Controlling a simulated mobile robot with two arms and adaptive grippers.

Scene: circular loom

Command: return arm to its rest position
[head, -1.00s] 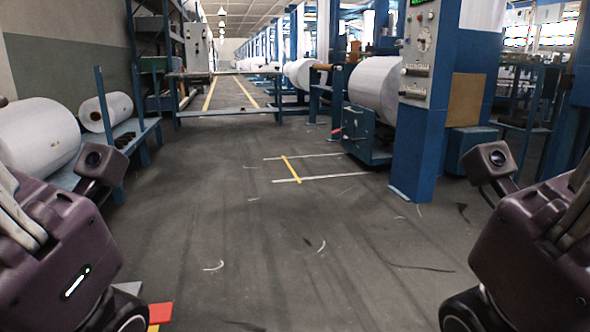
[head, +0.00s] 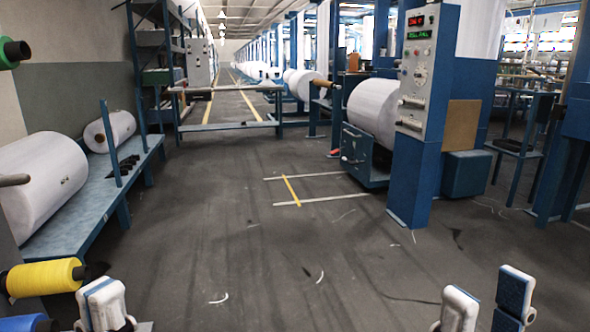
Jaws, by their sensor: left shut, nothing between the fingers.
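My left gripper (head: 103,304) shows at the bottom left, with its pale fingertips together and nothing between them. It is just right of a yellow thread spool (head: 45,277); I cannot tell whether they touch. My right gripper (head: 487,299) shows at the bottom right. Its two fingertips are apart, with bare floor visible between them. Both arms and the rest of both grippers are hidden below the picture edge.
A blue bench (head: 95,215) with white rolls (head: 42,185) runs along the left. A green spool (head: 10,52) is at the left edge and a blue spool (head: 28,324) below. A blue machine column (head: 417,130) stands right of centre. The middle floor (head: 240,225) is clear.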

